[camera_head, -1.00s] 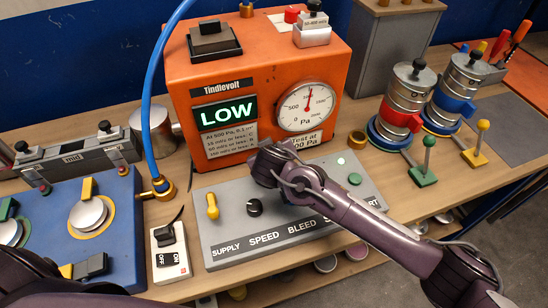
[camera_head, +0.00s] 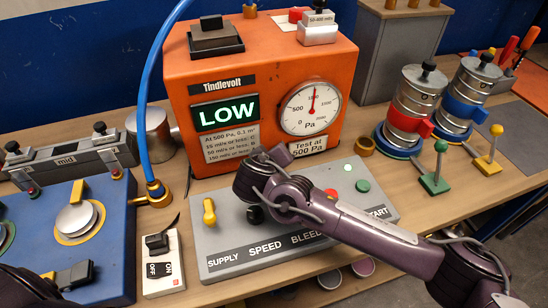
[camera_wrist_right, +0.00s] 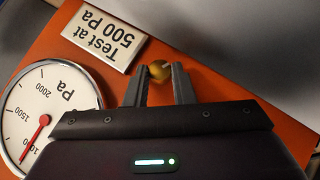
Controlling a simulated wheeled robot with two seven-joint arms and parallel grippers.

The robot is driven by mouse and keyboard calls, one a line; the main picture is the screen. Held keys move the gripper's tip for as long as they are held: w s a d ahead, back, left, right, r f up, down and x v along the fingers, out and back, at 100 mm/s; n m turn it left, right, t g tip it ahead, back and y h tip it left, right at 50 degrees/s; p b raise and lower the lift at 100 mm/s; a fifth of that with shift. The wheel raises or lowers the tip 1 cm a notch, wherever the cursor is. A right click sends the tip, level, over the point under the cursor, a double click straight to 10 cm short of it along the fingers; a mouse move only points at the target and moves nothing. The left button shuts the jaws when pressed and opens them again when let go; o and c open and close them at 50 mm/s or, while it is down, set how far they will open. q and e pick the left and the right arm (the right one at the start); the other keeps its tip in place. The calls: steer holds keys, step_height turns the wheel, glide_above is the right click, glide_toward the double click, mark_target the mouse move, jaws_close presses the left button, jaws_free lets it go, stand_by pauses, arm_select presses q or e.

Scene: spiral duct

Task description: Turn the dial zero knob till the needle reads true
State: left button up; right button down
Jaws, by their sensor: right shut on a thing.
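The round white dial (camera_head: 311,108) is on the front of the orange Tindlevolt box (camera_head: 185,80). Its red needle points almost straight up, near 1000. The dial also shows, turned around, in the right wrist view (camera_wrist_right: 70,85). A small brass knob (camera_wrist_right: 159,69) sits on the orange face beside the "Test at 500 Pa" label (camera_wrist_right: 104,36). My right gripper (camera_wrist_right: 160,80) is shut on this knob, one finger on each side. In the head view my right gripper (camera_head: 275,157) is below the dial, and hides the knob.
A grey control panel (camera_head: 225,252) with knobs and buttons lies under my right arm. A blue hose (camera_head: 146,110) rises at the left, near a blue unit (camera_head: 110,265). Weight stacks (camera_head: 410,105) and small green and yellow levers (camera_head: 435,180) stand at the right.

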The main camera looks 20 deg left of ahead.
steer(key=c, duration=1.2)
jaws_free()
steer(key=shift+c, duration=0.2)
arm_select(q)
steer(key=shift+f+b, duration=0.9)
arm_select(e)
steer(key=shift+v, duration=3.9)
arm_select(q)
steer(key=shift+c, duration=0.2)
